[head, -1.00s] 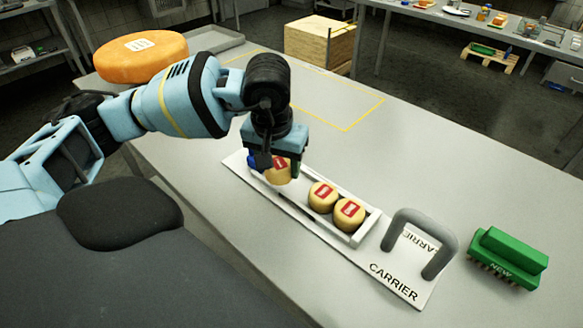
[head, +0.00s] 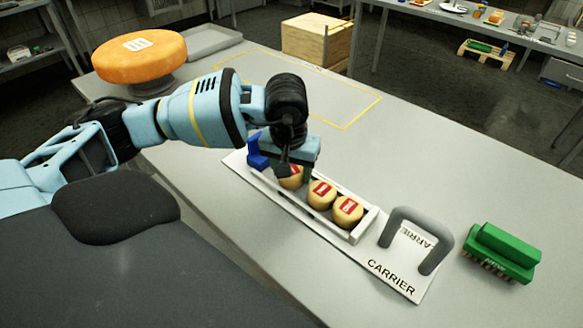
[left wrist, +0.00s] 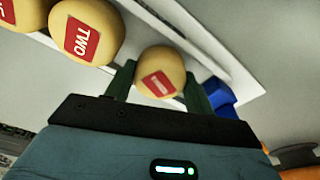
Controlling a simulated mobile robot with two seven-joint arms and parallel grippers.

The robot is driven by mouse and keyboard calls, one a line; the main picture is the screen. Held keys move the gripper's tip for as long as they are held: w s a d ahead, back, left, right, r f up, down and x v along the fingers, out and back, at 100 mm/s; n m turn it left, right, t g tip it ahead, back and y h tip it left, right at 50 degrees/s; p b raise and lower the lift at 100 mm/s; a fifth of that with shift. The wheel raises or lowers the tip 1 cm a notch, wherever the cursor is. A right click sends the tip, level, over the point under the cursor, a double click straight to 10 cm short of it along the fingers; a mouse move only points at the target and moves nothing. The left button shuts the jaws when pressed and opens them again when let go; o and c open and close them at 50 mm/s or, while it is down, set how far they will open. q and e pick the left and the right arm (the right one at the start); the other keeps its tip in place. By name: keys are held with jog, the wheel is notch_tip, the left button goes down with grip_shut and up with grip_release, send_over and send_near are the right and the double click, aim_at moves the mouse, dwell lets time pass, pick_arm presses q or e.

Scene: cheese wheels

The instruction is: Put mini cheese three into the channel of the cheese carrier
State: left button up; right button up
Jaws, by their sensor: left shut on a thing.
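The cheese carrier (head: 398,282) is a white board with a long railed channel (head: 362,231) and a grey handle. Two yellow mini cheeses with red labels, one (head: 321,194) and another (head: 347,211), stand side by side in the channel. My left gripper (head: 293,177) is shut on mini cheese three (head: 290,182), at the channel's left part beside the other two. The left wrist view shows mini cheese three (left wrist: 158,66) between the fingers, with a gap to the cheese marked TWO (left wrist: 87,32). I cannot tell whether it touches the channel floor. My right gripper is out of view.
A blue piece (head: 257,152) stands at the carrier's left end, close to my left gripper. A green brush-like block (head: 502,252) lies right of the grey handle (head: 418,235). A big orange cheese wheel (head: 139,57) is at the back left.

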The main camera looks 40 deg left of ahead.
pick_arm(q)
jog(key=shift+f, duration=0.2)
jog(key=o, duration=1)
notch_tip(320, 180, up, 12)
jog(key=s, duration=0.1)
jog(key=shift+s+d+r, duration=0.15)
jog(key=shift+s+d, duration=0.15)
jog(key=shift+s, duration=0.05)
